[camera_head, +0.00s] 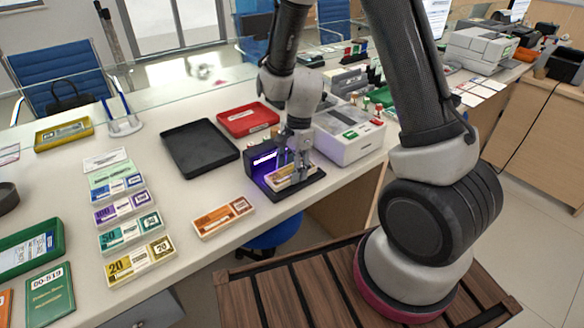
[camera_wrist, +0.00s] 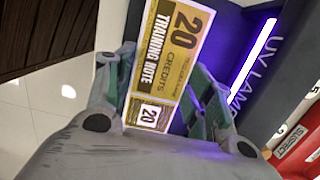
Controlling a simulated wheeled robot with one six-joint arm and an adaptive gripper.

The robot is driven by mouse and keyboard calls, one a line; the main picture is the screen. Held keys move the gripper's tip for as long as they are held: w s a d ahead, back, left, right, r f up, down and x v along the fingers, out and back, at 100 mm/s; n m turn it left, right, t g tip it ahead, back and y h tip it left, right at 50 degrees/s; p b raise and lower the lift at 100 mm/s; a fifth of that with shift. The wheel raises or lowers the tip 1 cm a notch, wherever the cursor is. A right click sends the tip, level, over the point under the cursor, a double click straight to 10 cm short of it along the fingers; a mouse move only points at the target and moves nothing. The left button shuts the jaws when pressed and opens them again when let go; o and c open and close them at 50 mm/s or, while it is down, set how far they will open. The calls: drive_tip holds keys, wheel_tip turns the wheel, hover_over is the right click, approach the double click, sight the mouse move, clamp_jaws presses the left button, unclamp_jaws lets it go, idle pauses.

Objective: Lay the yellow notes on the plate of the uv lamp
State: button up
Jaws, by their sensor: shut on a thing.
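My gripper (camera_head: 297,172) is at the uv lamp, shut on a bundle of yellow notes (camera_wrist: 172,50) marked 20 with "Training Note". In the wrist view, my gripper's fingers (camera_wrist: 165,88) sit on either side of the bundle. In the head view, the held notes (camera_head: 284,182) are over the dark plate of the uv lamp (camera_head: 312,186), beside its glowing purple tube. I cannot tell whether the bundle touches the plate. The uv lamp (camera_head: 258,158) also shows in the wrist view (camera_wrist: 225,50), with its lettering. My gripper partly hides the notes in the head view.
Another yellow 20 bundle (camera_head: 139,262) lies in a column of coloured notes at left. An orange bundle (camera_head: 223,217) lies left of the lamp. A black tray (camera_head: 200,148) and a red tray (camera_head: 248,119) are behind. A white machine (camera_head: 347,135) stands close at right.

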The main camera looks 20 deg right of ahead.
drive_tip(key=o, duration=0.8)
drive_tip(key=shift+f, duration=0.1)
drive_tip(key=shift+c, duration=0.2)
wheel_tip(320, 180, up, 12)
drive_tip(key=d, duration=0.2)
drive_tip(key=s+d+r+n+t+h, duration=0.1)
drive_tip(key=s+d+r+n+t, duration=0.1)
drive_tip(key=s+d+r+n, duration=0.4)
drive_tip(key=s+d+r+n+t, duration=0.2)
drive_tip(key=s+d+r+n, duration=0.5)
drive_tip(key=s+r, duration=0.4)
drive_tip(key=shift+s+r+n+t+h, duration=0.25)
drive_tip(key=shift+s+n+t+h, duration=0.15)
drive_tip(key=shift+s+n, duration=0.45)
drive_tip(key=shift+s, duration=0.15)
